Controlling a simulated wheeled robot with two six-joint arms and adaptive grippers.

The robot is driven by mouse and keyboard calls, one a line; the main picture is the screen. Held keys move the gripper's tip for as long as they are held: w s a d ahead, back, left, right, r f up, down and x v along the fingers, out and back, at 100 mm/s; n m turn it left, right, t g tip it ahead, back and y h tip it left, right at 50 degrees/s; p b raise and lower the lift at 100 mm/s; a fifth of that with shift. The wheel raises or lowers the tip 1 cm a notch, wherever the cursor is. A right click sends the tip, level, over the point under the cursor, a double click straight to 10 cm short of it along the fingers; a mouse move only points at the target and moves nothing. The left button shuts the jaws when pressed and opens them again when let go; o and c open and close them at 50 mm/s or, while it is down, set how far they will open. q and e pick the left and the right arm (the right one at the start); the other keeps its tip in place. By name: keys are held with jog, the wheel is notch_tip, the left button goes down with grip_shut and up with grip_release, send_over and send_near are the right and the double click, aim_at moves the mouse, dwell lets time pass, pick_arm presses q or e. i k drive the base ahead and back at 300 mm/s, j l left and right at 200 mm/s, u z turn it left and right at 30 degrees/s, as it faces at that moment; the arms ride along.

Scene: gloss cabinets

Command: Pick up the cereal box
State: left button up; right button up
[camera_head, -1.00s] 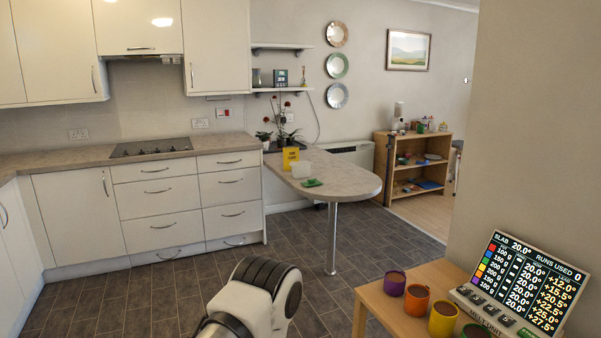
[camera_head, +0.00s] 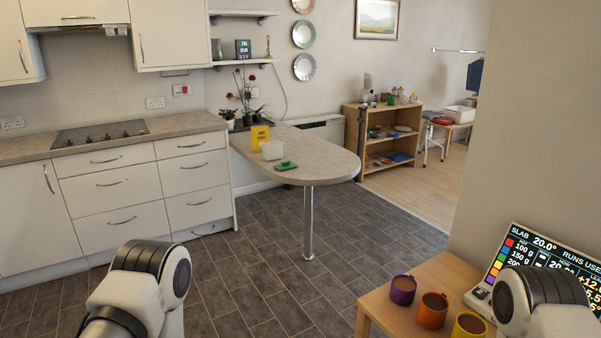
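A yellow box with dark print (camera_head: 260,137), which looks like the cereal box, stands upright on the rounded peninsula counter (camera_head: 325,162). It is at the counter's back left, well ahead of me. A white tub (camera_head: 272,150) stands just in front of it and a green item (camera_head: 286,166) lies nearer the front. Links of my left arm show at the bottom left and links of my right arm at the bottom right. Neither gripper is in the picture.
A small wooden table (camera_head: 425,290) with purple, orange and yellow cups and a display panel (camera_head: 545,262) stands close at the lower right. A metal leg (camera_head: 308,220) holds up the counter end. Tiled floor (camera_head: 255,265) before the counter is clear. Potted plants (camera_head: 245,105) stand behind the box.

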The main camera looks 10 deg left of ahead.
aim_at(260, 134)
jog(key=i+j+u, duration=0.35)
jog(key=i, duration=0.3)
jog(key=i+j+u, duration=0.35)
jog(key=i, duration=0.3)
jog(key=i+u, duration=0.35)
jog(key=i, duration=0.35)
